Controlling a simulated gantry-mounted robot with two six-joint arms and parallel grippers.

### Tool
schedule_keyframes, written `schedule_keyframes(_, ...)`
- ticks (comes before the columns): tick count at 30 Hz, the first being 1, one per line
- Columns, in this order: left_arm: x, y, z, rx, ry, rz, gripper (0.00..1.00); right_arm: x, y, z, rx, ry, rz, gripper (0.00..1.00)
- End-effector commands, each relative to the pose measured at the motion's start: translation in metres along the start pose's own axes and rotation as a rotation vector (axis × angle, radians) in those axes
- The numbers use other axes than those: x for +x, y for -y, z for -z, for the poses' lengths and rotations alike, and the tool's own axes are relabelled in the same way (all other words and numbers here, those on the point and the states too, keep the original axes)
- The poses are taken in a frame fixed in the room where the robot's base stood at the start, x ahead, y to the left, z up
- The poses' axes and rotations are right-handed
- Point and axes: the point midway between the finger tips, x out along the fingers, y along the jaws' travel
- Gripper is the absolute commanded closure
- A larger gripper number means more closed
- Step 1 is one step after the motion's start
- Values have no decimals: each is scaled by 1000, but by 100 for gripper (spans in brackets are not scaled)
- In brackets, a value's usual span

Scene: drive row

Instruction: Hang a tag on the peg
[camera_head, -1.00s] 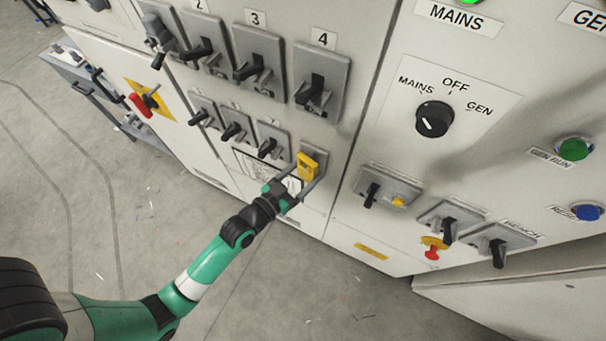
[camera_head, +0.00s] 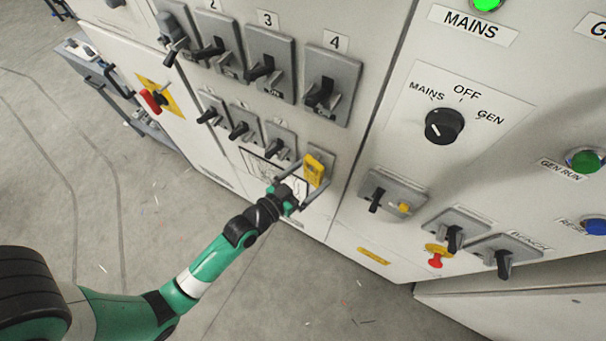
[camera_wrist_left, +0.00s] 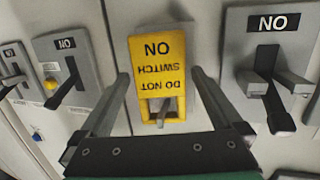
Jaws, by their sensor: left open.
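The yellow tag (camera_head: 314,170), lettered DO NOT SWITCH ON, is against a grey plate on the lower right of the cabinet's switch rows. In the left wrist view the tag (camera_wrist_left: 158,67) appears upside down, and a grey peg end (camera_wrist_left: 164,115) shows at its slot, so it appears to hang there. My left gripper (camera_head: 309,184) is open, with one finger on each side of the tag. In the left wrist view, gaps show between the tag and both fingers of the gripper (camera_wrist_left: 160,90). My right gripper is not in view.
Black-handled switches stand out around the tag, including switch 4 (camera_head: 328,88) above and a small switch (camera_head: 280,143) to its left. A switch with a yellow button (camera_head: 392,193) is to the right. Open floor (camera_head: 130,220) lies at lower left.

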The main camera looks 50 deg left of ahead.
Motion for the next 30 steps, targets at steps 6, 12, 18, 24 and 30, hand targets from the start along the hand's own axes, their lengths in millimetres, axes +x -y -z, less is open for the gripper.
schedule_keyframes(6, -37, 0, -2, -1, 4, 1, 0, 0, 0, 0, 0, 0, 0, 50)
schedule_keyframes(12, -85, 0, -3, -2, 3, 1, 0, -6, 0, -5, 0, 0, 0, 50)
schedule_keyframes(18, -111, 0, -1, 0, -1, 2, 0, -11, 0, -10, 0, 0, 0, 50)
schedule_keyframes(24, -114, 0, 0, 0, -1, 0, 0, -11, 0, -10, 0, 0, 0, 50)
schedule_keyframes(30, -114, 0, 0, -1, -1, 0, 0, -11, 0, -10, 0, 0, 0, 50)
